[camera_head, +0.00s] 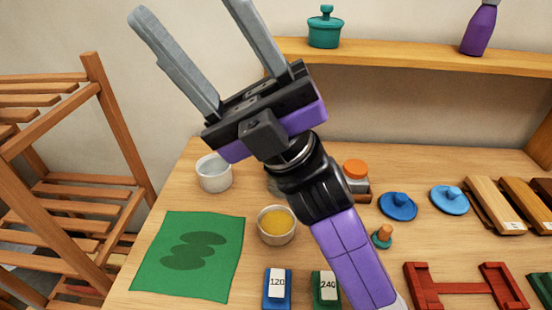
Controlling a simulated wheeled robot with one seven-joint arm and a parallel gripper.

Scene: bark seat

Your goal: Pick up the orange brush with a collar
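A small upright piece with an orange-brown knob and a dark teal ring low around it stands on the wooden table; it looks like the orange brush with a collar (384,234), though its bristles cannot be made out. It is right of my forearm and apart from it. My gripper (188,10) is raised high at the upper left, far from this piece. Its two long grey fingers are wide apart with nothing between them. My arm hides part of the table's middle.
A bowl of yellow stuff (277,224), a white cup (214,174), an orange-lidded jar (355,170) and blue lids (398,206) surround my arm. Sanding blocks labelled 120 (277,292) and 240 stand in front. A red wooden frame (465,289) is right. A shelf (420,58) runs behind.

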